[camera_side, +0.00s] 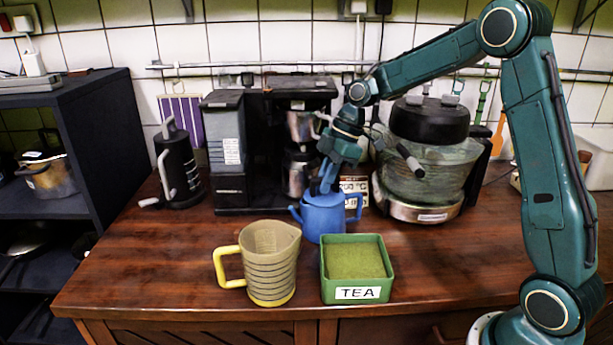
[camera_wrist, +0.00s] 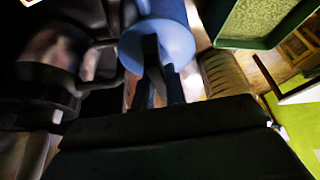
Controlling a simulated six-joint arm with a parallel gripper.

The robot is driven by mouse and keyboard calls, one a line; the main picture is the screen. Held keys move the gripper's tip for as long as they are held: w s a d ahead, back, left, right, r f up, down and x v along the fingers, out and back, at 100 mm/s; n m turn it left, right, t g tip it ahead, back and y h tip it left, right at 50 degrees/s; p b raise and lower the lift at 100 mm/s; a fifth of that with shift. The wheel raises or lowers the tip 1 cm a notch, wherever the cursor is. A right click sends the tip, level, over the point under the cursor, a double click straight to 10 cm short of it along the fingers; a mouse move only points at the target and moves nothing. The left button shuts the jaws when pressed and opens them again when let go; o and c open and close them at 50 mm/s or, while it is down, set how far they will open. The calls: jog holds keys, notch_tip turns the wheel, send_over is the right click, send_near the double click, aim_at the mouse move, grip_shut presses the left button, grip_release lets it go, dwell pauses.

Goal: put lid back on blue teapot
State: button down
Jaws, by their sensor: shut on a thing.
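The blue teapot (camera_side: 323,220) stands upright on the wooden counter, behind the green tea tin. My gripper (camera_side: 327,187) points down right over the teapot's top and is shut on the blue lid (camera_wrist: 178,45). In the wrist view the lid is a round blue disc at the dark fingertips, in line with the teapot's body (camera_wrist: 160,9). In the side view the lid and the teapot's top blend together, so I cannot tell whether the lid is seated or held just above the opening.
A measuring jug (camera_side: 270,262) with a yellow handle and the green tea tin (camera_side: 357,293) stand close in front. A coffee machine (camera_side: 229,150) is behind on the left. A glass cooker with a black lid (camera_side: 430,120) stands behind on the right. The counter's right front is clear.

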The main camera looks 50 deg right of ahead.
dwell(0.8)
jog(key=c, duration=1.4)
grip_release()
jog(key=shift+o, duration=0.6)
jog(key=o, duration=0.4)
jog(key=shift+r, duration=0.15)
jog(key=shift+r, duration=3.3)
